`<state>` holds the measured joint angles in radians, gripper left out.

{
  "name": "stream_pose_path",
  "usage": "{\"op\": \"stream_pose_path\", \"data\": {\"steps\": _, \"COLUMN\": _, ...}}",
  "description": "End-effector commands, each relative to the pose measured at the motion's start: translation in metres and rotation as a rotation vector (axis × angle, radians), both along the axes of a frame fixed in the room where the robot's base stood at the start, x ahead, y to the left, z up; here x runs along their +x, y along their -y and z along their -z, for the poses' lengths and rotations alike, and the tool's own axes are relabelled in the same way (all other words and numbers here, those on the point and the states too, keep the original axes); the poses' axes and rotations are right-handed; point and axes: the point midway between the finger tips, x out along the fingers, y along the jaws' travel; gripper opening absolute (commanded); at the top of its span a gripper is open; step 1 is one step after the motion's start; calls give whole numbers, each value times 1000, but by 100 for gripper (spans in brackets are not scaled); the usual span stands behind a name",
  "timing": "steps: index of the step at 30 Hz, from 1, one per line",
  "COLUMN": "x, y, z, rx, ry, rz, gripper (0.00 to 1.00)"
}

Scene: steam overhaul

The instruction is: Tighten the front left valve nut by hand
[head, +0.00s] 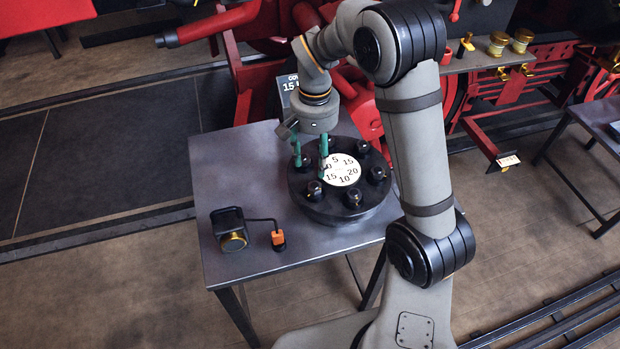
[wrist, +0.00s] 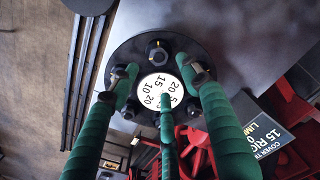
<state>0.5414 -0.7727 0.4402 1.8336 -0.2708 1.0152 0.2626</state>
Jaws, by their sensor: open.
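The black round cover (head: 330,208) sits on the grey table, with several dark nuts around its rim and a white numbered dial (head: 341,170) in its middle. A nut (head: 315,190) stands at the front left of the rim in the head view. My gripper (head: 309,163) points down over the cover's left back part, its green fingers open and apart. In the wrist view the fingers reach over the cover, and a nut with a yellow mark (wrist: 158,50) shows beyond their tips. I cannot tell whether any finger touches a nut or the dial.
A black device with a gold end (head: 233,240) and an orange plug (head: 278,238) on a cable lie at the table's (head: 222,174) left front. Red machinery (head: 245,80) fills the back. The table's left back is clear.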

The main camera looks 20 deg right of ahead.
Motion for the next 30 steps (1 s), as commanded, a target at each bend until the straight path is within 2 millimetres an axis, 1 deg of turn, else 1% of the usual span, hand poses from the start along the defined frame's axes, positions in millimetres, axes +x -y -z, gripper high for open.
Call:
{"op": "stream_pose_path", "data": {"steps": 9, "x": -2, "y": 1, "z": 57, "rx": -1, "ry": -6, "rz": 3, "gripper": 47}}
{"op": "stream_pose_path", "data": {"steps": 12, "x": -2, "y": 1, "z": 73, "rx": -1, "ry": -3, "rz": 1, "gripper": 47}}
{"op": "stream_pose_path", "data": {"steps": 15, "x": -1, "y": 1, "z": 84, "rx": 0, "ry": -3, "rz": 4, "gripper": 47}}
{"op": "stream_pose_path", "data": {"steps": 21, "x": -1, "y": 1, "z": 95, "rx": 0, "ry": 1, "rz": 2, "gripper": 47}}
{"op": "stream_pose_path", "data": {"steps": 28, "x": 0, "y": 0, "z": 96, "rx": 0, "ry": 2, "rz": 3, "gripper": 47}}
{"op": "stream_pose_path", "data": {"steps": 30, "x": 0, "y": 1, "z": 96, "rx": 1, "ry": 1, "rz": 3, "gripper": 43}}
